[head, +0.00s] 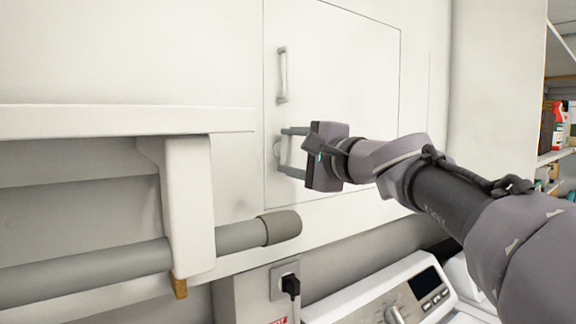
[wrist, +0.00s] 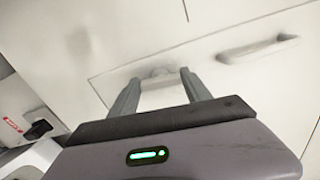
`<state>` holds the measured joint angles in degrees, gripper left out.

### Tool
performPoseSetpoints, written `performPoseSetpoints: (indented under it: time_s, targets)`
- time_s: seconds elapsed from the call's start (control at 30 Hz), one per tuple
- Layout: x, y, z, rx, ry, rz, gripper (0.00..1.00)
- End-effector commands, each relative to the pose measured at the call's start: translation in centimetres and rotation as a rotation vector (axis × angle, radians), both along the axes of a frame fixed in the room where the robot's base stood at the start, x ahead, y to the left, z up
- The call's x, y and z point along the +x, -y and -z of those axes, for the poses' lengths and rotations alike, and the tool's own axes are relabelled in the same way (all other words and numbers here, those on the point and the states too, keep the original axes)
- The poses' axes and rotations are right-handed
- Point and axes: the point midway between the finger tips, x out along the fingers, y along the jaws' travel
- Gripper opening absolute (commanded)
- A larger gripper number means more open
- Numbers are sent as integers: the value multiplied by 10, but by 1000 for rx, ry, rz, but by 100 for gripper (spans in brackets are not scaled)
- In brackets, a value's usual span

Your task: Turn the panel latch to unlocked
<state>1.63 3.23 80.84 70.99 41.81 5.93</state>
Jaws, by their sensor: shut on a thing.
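The panel (head: 345,75) is a white door set flush in the white wall, with a vertical bar handle (head: 282,75) on its left side. The handle also shows at the right in the wrist view (wrist: 258,48). The latch (wrist: 158,78) is a small pale piece at the panel's edge, below the handle. My gripper (head: 282,152) reaches it from the right, and its two fingers are on either side of the latch, shut on it. In the head view the latch (head: 278,149) is partly hidden by the fingers. Its exact turn is hard to tell.
A white shelf (head: 120,120) with a bracket and a grey pipe (head: 240,236) juts out at the left, below and beside the panel. A socket with a black plug (head: 289,284) and a white appliance (head: 400,293) are below. Stocked shelves (head: 560,130) stand at the far right.

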Motion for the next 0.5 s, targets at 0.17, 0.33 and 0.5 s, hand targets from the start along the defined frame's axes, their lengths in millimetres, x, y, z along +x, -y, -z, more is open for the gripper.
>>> performPoseSetpoints:
  time_s: [0.17, 0.33, 0.5]
  targets:
    - [0, 0, 3, -61, 41, 0, 16]
    - [0, 0, 1, -95, 64, 0, 16]
    - [0, 0, 1, -109, 72, 0, 16]
